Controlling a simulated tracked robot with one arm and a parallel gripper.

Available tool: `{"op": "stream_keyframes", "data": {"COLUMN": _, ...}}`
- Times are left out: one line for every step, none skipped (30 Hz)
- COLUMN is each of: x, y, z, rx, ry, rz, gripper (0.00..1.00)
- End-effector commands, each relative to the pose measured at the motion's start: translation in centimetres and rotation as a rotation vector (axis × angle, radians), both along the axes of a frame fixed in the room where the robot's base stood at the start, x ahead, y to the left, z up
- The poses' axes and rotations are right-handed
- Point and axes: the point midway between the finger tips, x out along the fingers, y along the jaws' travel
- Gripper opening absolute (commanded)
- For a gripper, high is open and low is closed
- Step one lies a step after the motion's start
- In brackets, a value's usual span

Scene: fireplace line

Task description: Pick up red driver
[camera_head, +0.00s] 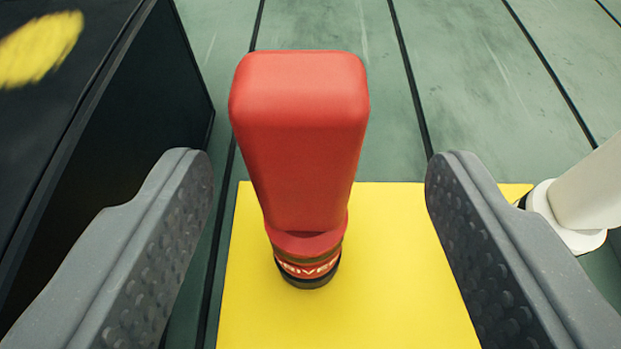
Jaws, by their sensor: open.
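The red driver (303,140) stands upright in the middle of the view, with a wide red block-shaped top that narrows downward. Near its base is a banded ring with partly readable lettering and a dark bottom edge. It stands on a yellow mat (400,270). My gripper (318,200) is open, with one grey textured finger on each side of the driver. There is a clear gap between each finger and the driver, and nothing is held.
A black box-like thing (130,130) with a yellow patch on top stands close at the left, beside the left finger. A white cylindrical object (590,190) on a round base stands at the right edge, behind the right finger. Green floor with dark seams lies open beyond.

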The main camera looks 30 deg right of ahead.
Motion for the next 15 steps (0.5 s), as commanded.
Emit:
{"op": "stream_keyframes", "data": {"x": 0.2, "y": -0.1, "z": -0.2, "rx": 0.000, "ry": 0.000, "rz": 0.000, "gripper": 0.58}}
{"op": "stream_keyframes", "data": {"x": 0.3, "y": -0.2, "z": -0.2, "rx": 0.000, "ry": 0.000, "rz": 0.000, "gripper": 0.58}}
{"op": "stream_keyframes", "data": {"x": 0.4, "y": -0.2, "z": -0.2, "rx": -0.001, "ry": 0.001, "rz": 0.000, "gripper": 0.58}}
{"op": "stream_keyframes", "data": {"x": 0.5, "y": -0.3, "z": -0.2, "rx": 0.000, "ry": 0.000, "rz": 0.000, "gripper": 0.58}}
{"op": "stream_keyframes", "data": {"x": 0.6, "y": -0.3, "z": -0.2, "rx": -0.001, "ry": -0.001, "rz": 0.000, "gripper": 0.58}}
{"op": "stream_keyframes", "data": {"x": 0.8, "y": -0.4, "z": -0.2, "rx": -0.001, "ry": -0.001, "rz": 0.000, "gripper": 0.58}}
{"op": "stream_keyframes", "data": {"x": 1.1, "y": -0.5, "z": -0.2, "rx": -0.001, "ry": -0.001, "rz": -0.001, "gripper": 0.58}}
{"op": "stream_keyframes", "data": {"x": 1.3, "y": -0.7, "z": -0.2, "rx": -0.002, "ry": -0.004, "rz": -0.001, "gripper": 0.58}}
{"op": "stream_keyframes", "data": {"x": 1.7, "y": -0.9, "z": -0.2, "rx": -0.002, "ry": -0.005, "rz": -0.003, "gripper": 0.58}}
{"op": "stream_keyframes", "data": {"x": 2.1, "y": -1.1, "z": -0.3, "rx": -0.002, "ry": -0.006, "rz": -0.003, "gripper": 0.58}}
{"op": "stream_keyframes", "data": {"x": 2.4, "y": -1.2, "z": -0.3, "rx": -0.002, "ry": -0.006, "rz": -0.003, "gripper": 0.58}}
{"op": "stream_keyframes", "data": {"x": 2.8, "y": -1.4, "z": -0.5, "rx": -0.002, "ry": -0.005, "rz": -0.003, "gripper": 0.58}}
{"op": "stream_keyframes", "data": {"x": 3.1, "y": -1.5, "z": -0.6, "rx": 0.000, "ry": -0.003, "rz": -0.002, "gripper": 0.58}}
{"op": "stream_keyframes", "data": {"x": 3.4, "y": -1.7, "z": -0.7, "rx": 0.001, "ry": -0.003, "rz": -0.002, "gripper": 0.58}}
{"op": "stream_keyframes", "data": {"x": 3.8, "y": -2.0, "z": -1.0, "rx": 0.001, "ry": -0.002, "rz": -0.002, "gripper": 0.58}}
